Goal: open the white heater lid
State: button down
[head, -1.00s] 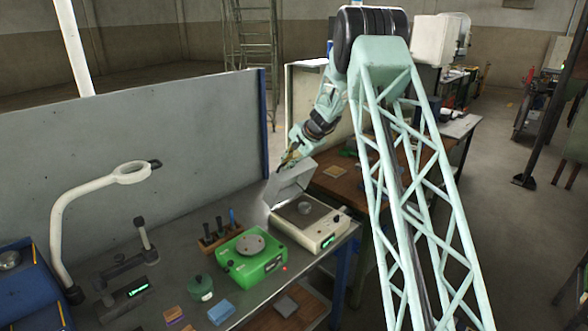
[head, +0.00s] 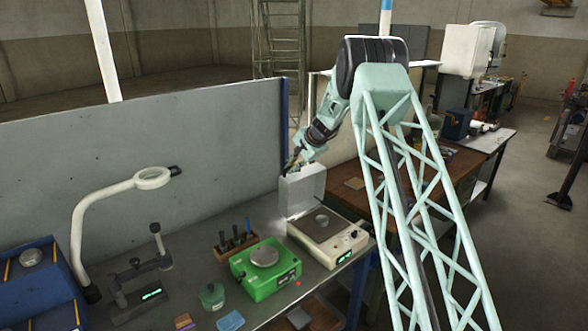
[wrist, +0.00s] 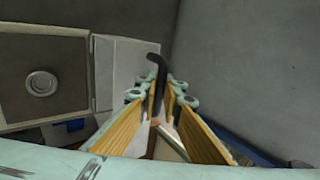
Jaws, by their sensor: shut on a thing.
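The white heater (head: 330,238) stands on the grey bench, with a round metal piece (head: 321,220) inside it. Its white lid (head: 303,190) is raised and stands close to upright at the heater's back edge. My gripper (head: 291,166) is at the lid's upper left edge. In the wrist view, the gripper's tan-padded fingers (wrist: 158,100) are shut on a dark bent handle (wrist: 156,72) beside the lid (wrist: 122,66). The heater's open inside (wrist: 40,55) lies to the left there. The handle's lower part is hidden between the fingers.
A green device (head: 265,268) with a round plate stands left of the heater, with a tool rack (head: 236,244) behind it. A magnifier lamp (head: 110,195) stands at the left. A grey partition (head: 140,170) runs behind the bench.

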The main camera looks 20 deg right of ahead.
jog(key=shift+w+a+g+p, duration=0.15)
jog(key=shift+w+a+p, duration=0.05)
jog(key=shift+w, duration=0.3)
jog(key=shift+w+a+g+p, duration=0.15)
jog(key=shift+w+a, duration=0.05)
jog(key=shift+w, duration=0.25)
jog(key=shift+w+a+f+g+p, duration=0.15)
jog(key=shift+w+p, duration=0.05)
jog(key=shift+w, duration=0.2)
jog(key=shift+w+a+f+g+p, duration=0.15)
jog(key=shift+w, duration=0.25)
jog(key=shift+w+h, duration=0.1)
jog(key=shift+h, duration=0.2)
jog(key=c, duration=2.9)
grip_release()
jog(key=shift+o, duration=0.2)
jog(key=v, duration=1.2)
